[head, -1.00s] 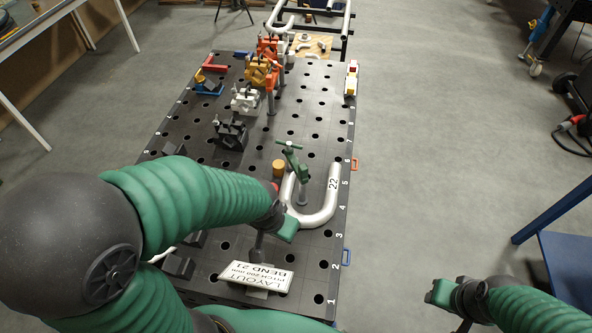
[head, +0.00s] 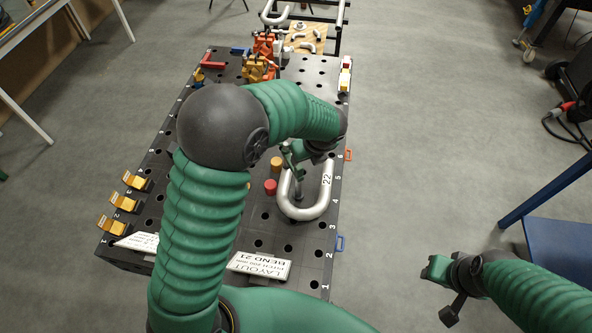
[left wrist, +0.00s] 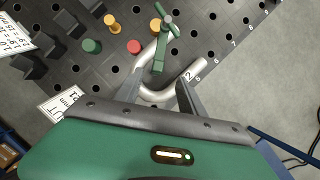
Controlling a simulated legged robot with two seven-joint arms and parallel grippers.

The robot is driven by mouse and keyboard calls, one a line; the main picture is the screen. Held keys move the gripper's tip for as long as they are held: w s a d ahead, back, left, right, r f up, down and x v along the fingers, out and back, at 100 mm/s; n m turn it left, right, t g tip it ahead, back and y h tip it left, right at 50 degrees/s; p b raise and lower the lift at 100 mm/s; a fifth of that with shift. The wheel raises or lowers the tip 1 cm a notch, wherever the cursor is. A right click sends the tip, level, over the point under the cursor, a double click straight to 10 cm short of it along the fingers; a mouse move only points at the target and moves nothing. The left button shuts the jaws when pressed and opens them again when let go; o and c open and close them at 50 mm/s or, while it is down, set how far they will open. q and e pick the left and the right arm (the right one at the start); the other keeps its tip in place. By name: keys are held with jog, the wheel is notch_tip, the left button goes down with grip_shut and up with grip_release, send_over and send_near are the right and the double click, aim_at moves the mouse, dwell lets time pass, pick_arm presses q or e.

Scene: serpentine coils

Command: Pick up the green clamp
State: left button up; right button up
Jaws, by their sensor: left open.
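The green clamp stands on the perforated table beside the bent silver tube marked 22. In the head view the clamp (head: 291,157) is partly covered by my left wrist. In the left wrist view the clamp (left wrist: 160,52) shows with its green handle and arm, beyond the fingertips. My left gripper (left wrist: 160,88) is open, its two dark fingers spread with the tube's bend (left wrist: 160,97) between and beyond them; nothing is held. In the head view its fingers are hidden. My right gripper (head: 438,268) is over the floor at right, apart from the table; its jaws are unclear.
The silver tube (head: 304,214) curves near the clamp. Red (head: 270,187) and orange (head: 277,163) cylinders stand close at its left. Orange clamps (head: 258,68) stand farther back. A layout sign (head: 259,265) is at the table's front.

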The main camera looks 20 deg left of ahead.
aim_at(299, 165)
pick_arm(q)
jog(key=p+x, duration=0.1)
jog(key=x, duration=0.9)
jog(key=shift+w+a+f, duration=0.1)
jog(key=shift+f, duration=0.25)
jog(key=p+x, duration=0.2)
jog(key=x, duration=0.1)
jog(key=shift+a+f, duration=0.1)
jog(key=shift+f, duration=0.65)
jog(key=shift+w+a+f, duration=0.1)
grip_shut()
